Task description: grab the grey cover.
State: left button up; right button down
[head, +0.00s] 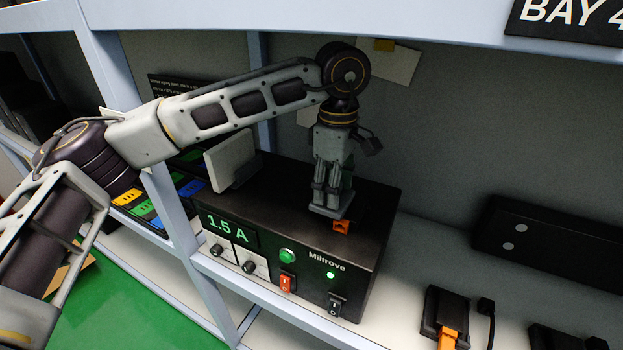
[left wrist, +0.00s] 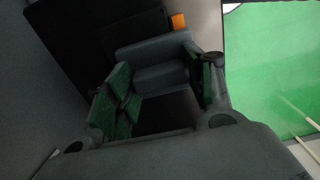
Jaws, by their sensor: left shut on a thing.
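My left gripper (head: 333,200) reaches down over the top of the black Miltrove power unit (head: 370,225), near its front right. It is shut on a grey piece that appears to be the grey cover (left wrist: 152,50), seen between the fingers in the left wrist view. My left gripper (left wrist: 155,95) hides part of it there. In the head view the fingers hide most of it. A small orange part (head: 341,226) shows just in front of the fingertips; it also shows in the left wrist view (left wrist: 178,21). My right gripper is in neither view.
A light grey panel (head: 232,160) stands upright on the unit's left side. The unit's front has knobs, switches and a lit 1.5 A display (head: 231,229). A shelf post (head: 168,205) stands to its left. A black box with an orange plug (head: 447,336) lies to the right.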

pick_arm(q)
jog(key=s+d, duration=0.3)
jog(key=d, duration=0.6)
jog(key=s+d, duration=0.4)
jog(key=d, duration=0.5)
jog(key=shift+s+p, duration=0.15)
jog(key=shift+p, duration=0.25)
jog(key=shift+s, duration=0.1)
